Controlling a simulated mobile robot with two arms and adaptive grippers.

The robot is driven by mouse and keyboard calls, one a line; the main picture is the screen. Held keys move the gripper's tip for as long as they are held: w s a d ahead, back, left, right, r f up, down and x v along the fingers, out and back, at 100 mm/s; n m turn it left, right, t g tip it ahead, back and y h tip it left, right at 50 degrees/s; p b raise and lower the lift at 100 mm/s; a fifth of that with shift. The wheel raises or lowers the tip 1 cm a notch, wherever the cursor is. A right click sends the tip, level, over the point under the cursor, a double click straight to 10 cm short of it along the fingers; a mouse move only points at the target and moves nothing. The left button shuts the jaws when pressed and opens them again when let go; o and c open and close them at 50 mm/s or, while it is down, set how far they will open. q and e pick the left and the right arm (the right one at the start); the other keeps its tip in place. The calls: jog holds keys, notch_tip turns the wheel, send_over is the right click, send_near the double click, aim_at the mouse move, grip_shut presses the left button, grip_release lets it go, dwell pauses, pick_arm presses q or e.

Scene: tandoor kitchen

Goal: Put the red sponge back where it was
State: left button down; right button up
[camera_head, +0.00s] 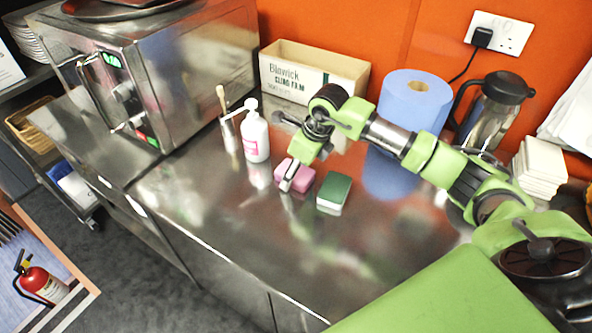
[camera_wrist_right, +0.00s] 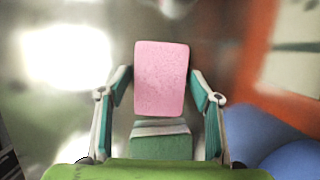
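The red sponge, which looks pink, lies on the steel counter (camera_head: 225,215) in the head view (camera_head: 301,180). It also shows in the right wrist view (camera_wrist_right: 161,80). My right gripper (camera_head: 289,182) reaches down at the sponge, with a finger in front of its left side. In the wrist view the right gripper's fingers (camera_wrist_right: 161,70) stand apart on either side of the sponge, with narrow gaps showing. A green sponge with a pale layer (camera_head: 334,192) lies just right of the red one. My left gripper is not in view.
A white pump bottle (camera_head: 256,138) and a small cup with a brush (camera_head: 229,130) stand behind the sponges. A cardboard box (camera_head: 312,75), blue paper roll (camera_head: 413,102) and steel jug (camera_head: 493,112) line the back. A steel oven (camera_head: 190,75) stands left. The front counter is clear.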

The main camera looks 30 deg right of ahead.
jog(key=shift+r, duration=0.1)
jog(key=b+v, duration=0.2)
jog(key=v, duration=1)
jog(key=shift+b, duration=0.35)
